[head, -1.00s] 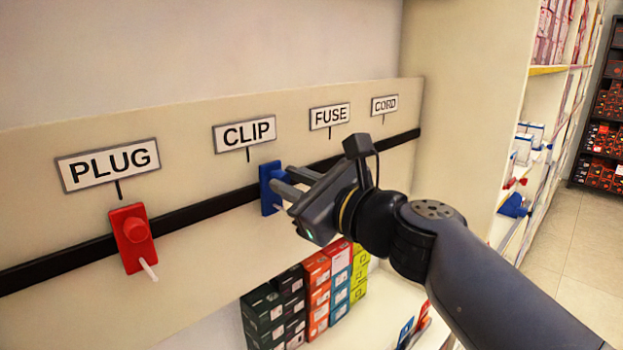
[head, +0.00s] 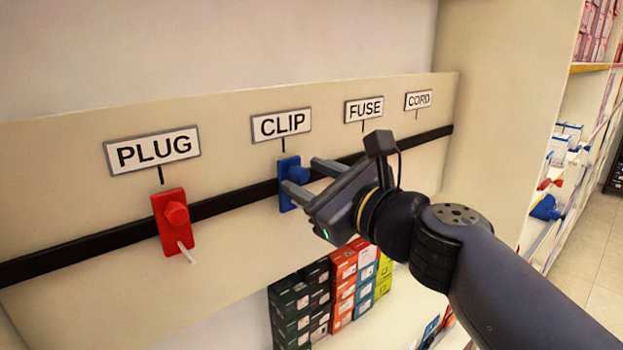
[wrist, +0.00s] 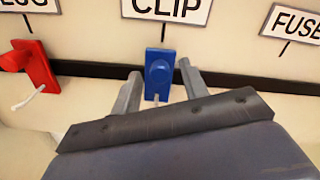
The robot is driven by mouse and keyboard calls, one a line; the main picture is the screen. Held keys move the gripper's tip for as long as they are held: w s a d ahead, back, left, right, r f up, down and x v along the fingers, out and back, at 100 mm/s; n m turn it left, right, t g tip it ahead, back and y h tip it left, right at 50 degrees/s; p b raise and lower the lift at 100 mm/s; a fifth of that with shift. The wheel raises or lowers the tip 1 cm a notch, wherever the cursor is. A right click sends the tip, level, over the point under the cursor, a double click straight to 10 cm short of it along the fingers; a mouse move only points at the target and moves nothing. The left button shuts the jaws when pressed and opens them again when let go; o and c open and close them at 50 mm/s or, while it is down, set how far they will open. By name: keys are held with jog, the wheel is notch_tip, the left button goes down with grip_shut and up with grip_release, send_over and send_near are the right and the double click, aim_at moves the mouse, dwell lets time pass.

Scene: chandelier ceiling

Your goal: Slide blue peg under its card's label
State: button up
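The blue peg (head: 288,172) sits on the black rail (head: 232,199) below the CLIP label (head: 281,124). A pale pin shows at its lower end in the wrist view, where the blue peg (wrist: 159,73) stands between my fingers. My gripper (head: 300,174) is open, with one finger on either side of the peg; I cannot tell whether either touches it. The finger nearer the head camera covers part of the peg there. The FUSE label (head: 364,109), CORD label (head: 418,99) and PLUG label (head: 153,149) are also on the board. I see no card on the peg.
A red peg (head: 171,222) with a pale pin is on the rail below the PLUG label. The visible rail between the pegs is clear. Stacked colored boxes (head: 343,287) stand below the board. A stocked shelf is at the right.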

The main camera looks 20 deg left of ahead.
jog(key=b+v, duration=0.1)
jog(key=v, duration=1)
jog(key=shift+a, duration=0.15)
jog(key=p+x, duration=0.1)
jog(key=x, duration=0.9)
jog(key=shift+w+a, duration=0.25)
jog(key=shift+a, duration=0.05)
jog(key=shift+w, duration=0.15)
jog(key=shift+d, duration=0.1)
